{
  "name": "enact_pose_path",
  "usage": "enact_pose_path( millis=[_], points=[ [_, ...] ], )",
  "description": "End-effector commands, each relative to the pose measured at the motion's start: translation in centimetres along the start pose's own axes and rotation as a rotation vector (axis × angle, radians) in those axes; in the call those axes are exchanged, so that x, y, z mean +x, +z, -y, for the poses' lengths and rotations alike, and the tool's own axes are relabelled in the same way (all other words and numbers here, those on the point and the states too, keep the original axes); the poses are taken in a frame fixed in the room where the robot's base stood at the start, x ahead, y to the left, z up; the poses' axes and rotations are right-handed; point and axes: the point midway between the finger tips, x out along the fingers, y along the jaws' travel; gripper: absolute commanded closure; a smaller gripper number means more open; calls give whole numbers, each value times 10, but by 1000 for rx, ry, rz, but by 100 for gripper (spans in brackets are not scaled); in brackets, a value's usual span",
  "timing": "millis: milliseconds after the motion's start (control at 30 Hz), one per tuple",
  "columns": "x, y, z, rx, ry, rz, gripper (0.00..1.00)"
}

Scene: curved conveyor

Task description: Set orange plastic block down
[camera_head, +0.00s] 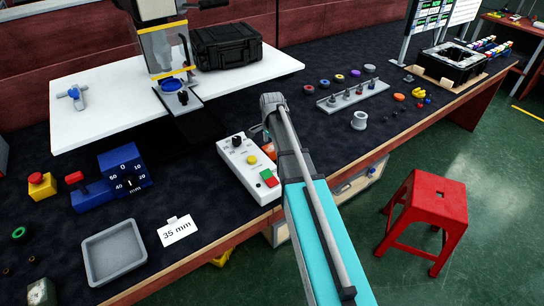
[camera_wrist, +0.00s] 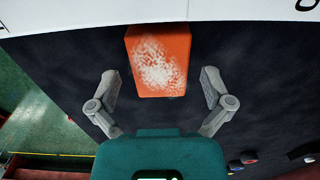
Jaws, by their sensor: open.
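The orange plastic block (camera_wrist: 158,60) lies on the dark worktop in the wrist view, with a white speckled patch on its face. My gripper (camera_wrist: 160,92) is open. Its two grey fingers stand apart on either side of the block's near end, with a visible gap on each side and no contact. In the head view, a small part of the orange block (camera_head: 268,151) shows between the white control box and my arm. My arm hides the rest of it and most of the gripper there.
The white control box (camera_head: 238,158) with coloured buttons stands close to the block's left. A grey tray (camera_head: 113,253), a 35 mm card (camera_head: 177,230) and a blue gauge block (camera_head: 124,170) lie further left. A rail with pegs (camera_head: 352,95) is at the right. Dark worktop (camera_head: 325,132) is free between.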

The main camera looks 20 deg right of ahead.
Motion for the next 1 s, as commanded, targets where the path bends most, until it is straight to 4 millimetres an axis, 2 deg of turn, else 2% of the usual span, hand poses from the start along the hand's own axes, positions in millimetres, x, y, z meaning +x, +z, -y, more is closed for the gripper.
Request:
enact_pose_path(
  millis=[33, 200, 867, 1000],
  points=[
    [7, 0, 0, 0, 0, 0, 0],
    [13, 0, 0, 0, 0, 0, 0],
    [13, 0, 0, 0, 0, 0, 0],
    [13, 0, 0, 0, 0, 0, 26]
  ],
)
